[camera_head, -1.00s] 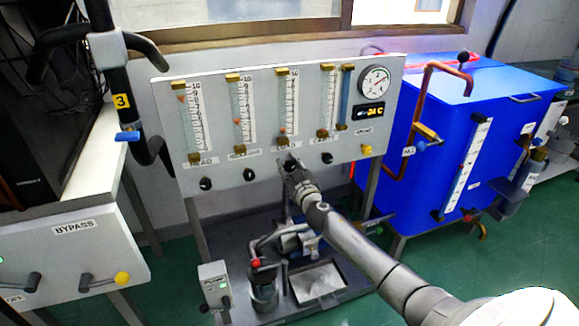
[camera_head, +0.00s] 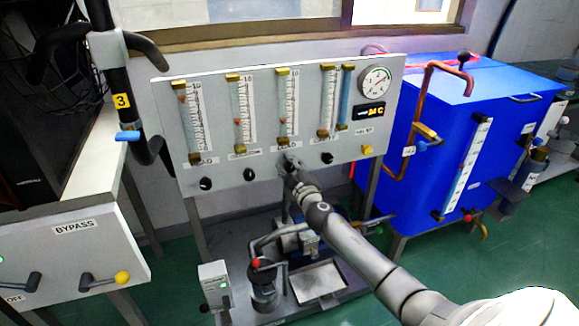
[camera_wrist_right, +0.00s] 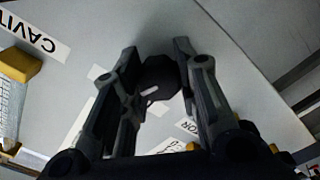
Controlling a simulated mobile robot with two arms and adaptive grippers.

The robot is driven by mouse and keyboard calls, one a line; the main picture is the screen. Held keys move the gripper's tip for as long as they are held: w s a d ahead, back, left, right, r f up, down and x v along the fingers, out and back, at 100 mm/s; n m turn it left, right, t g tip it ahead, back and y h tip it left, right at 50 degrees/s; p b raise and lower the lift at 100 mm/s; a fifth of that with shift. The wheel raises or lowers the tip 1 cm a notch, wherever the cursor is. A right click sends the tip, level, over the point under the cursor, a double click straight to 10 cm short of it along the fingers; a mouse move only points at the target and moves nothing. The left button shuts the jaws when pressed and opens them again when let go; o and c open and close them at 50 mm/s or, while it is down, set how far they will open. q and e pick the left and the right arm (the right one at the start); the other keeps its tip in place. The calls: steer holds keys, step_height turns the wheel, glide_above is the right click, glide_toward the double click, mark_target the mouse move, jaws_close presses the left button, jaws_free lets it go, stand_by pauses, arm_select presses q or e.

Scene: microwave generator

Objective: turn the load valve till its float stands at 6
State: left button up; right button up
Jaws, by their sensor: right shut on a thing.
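The grey panel carries several upright flow tubes with scales, and the load tube (camera_head: 282,105) is the third from the left. I cannot make out exactly where its float stands. The load valve is a dark knob below that tube, hidden in the head view by my right gripper (camera_head: 290,163). In the right wrist view the black knob (camera_wrist_right: 160,78) sits between the fingertips of my right gripper (camera_wrist_right: 160,72), which is shut on it. A "CAVITY" label (camera_wrist_right: 38,36) shows upside down beside it. My left gripper is not in view.
Dark knobs stand to the left (camera_head: 249,174) and right (camera_head: 327,158) of the held one. A blue tank (camera_head: 490,110) stands to the right, and pump gear (camera_head: 263,285) is below.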

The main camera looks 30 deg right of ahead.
steer(key=n, duration=0.4)
steer(key=shift+f, duration=0.1)
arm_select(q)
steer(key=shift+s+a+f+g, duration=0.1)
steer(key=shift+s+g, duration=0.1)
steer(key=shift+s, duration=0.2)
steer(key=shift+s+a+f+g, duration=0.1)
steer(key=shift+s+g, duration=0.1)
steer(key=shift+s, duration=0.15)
arm_select(e)
steer(key=shift+n, duration=1)
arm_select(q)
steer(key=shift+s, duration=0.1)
arm_select(e)
steer(key=o, duration=1)
steer(key=shift+s, duration=0.1)
steer(key=v, duration=1.2)
steer(key=shift+f, duration=0.1)
